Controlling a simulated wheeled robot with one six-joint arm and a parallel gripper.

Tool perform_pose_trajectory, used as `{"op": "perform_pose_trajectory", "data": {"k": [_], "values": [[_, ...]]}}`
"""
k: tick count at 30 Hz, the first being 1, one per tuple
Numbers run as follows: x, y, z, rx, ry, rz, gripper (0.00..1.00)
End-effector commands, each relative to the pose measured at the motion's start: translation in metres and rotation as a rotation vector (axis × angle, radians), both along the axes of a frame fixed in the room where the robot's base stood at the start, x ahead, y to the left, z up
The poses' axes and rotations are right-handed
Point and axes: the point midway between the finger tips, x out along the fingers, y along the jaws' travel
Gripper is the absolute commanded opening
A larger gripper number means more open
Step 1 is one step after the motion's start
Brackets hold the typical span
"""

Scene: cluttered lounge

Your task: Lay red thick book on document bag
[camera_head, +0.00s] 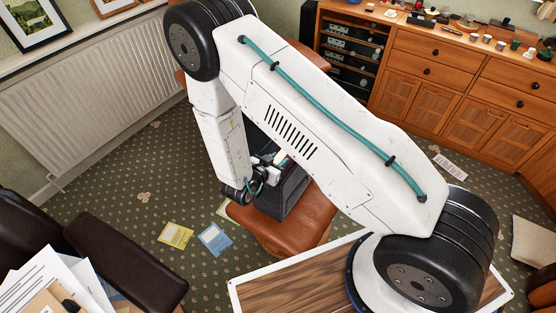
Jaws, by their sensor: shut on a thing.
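My gripper (266,172) is at the end of my white arm, low over a brown leather seat (255,222) in the middle of the view. It is small and partly hidden behind my arm. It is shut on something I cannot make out. A small pale patch shows beside it. A dark grey, box-like thing (293,190) stands on the seat, just right of my gripper; I cannot tell if it is the document bag. I cannot make out the red thick book; my arm hides much of the area.
A dark armchair (125,262) with loose papers (50,285) is at the lower left. A yellow booklet (176,235) and a blue one (214,239) lie on the carpet. A radiator (85,110) is at the left wall. A wooden cabinet (450,60) fills the back right.

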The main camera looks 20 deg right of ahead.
Motion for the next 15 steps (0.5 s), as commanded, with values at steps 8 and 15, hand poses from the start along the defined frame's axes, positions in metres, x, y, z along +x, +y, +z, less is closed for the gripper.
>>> {"op": "perform_pose_trajectory", "data": {"k": [8,15], "values": [[-0.0026,0.0004,-0.0129,0.025,0.010,-0.004,0.00],[-0.0052,0.0034,-0.0125,0.038,0.021,-0.007,0.00]]}}
